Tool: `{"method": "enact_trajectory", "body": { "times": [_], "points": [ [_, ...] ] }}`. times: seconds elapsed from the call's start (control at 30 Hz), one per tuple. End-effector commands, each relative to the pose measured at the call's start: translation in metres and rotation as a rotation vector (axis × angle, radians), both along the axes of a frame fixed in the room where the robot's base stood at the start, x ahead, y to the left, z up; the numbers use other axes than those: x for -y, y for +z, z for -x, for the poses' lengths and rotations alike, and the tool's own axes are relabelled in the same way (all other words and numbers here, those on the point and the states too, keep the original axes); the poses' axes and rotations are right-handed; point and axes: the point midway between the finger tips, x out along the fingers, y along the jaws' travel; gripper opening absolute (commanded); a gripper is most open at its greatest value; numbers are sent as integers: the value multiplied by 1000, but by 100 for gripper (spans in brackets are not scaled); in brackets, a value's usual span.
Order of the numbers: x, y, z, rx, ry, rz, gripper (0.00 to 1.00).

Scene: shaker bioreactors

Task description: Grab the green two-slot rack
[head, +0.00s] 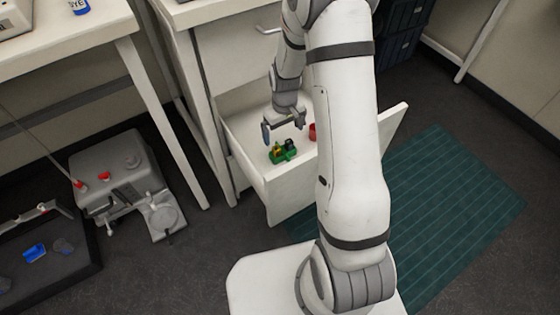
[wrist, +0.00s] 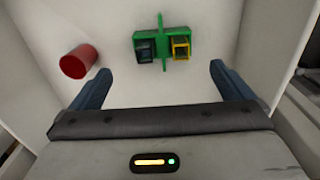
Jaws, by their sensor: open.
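The green two-slot rack (head: 283,154) lies in the open white drawer. In the wrist view the green rack (wrist: 162,29) shows near the top centre, with a dark item or slot on its left side and a yellow-framed one on its right. My gripper (head: 283,132) is open and empty above the drawer. In the wrist view its two blue-grey fingers (wrist: 158,78) are spread wide, and the rack lies ahead of them, apart from both.
A red cylinder (wrist: 78,62) lies in the drawer (head: 285,197) left of the rack in the wrist view, near the left finger. The drawer walls enclose both. A grey device (head: 126,175) stands on the floor at left. A green mat (head: 455,210) lies at right.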

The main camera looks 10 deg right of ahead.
Motion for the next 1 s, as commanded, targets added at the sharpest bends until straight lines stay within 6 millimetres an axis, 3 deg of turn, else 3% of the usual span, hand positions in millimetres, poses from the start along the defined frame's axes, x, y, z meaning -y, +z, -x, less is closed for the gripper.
{"method": "enact_trajectory", "body": {
  "times": [0.03, 0.47, 0.7, 1.0],
  "points": [
    [0, -16, -1, -5, 4, 0, 100],
    [-1, -59, -1, -9, 9, 0, 100],
    [-3, -96, 4, -9, 9, 0, 100],
    [-2, -100, 4, -9, 8, 0, 100]
  ]
}}
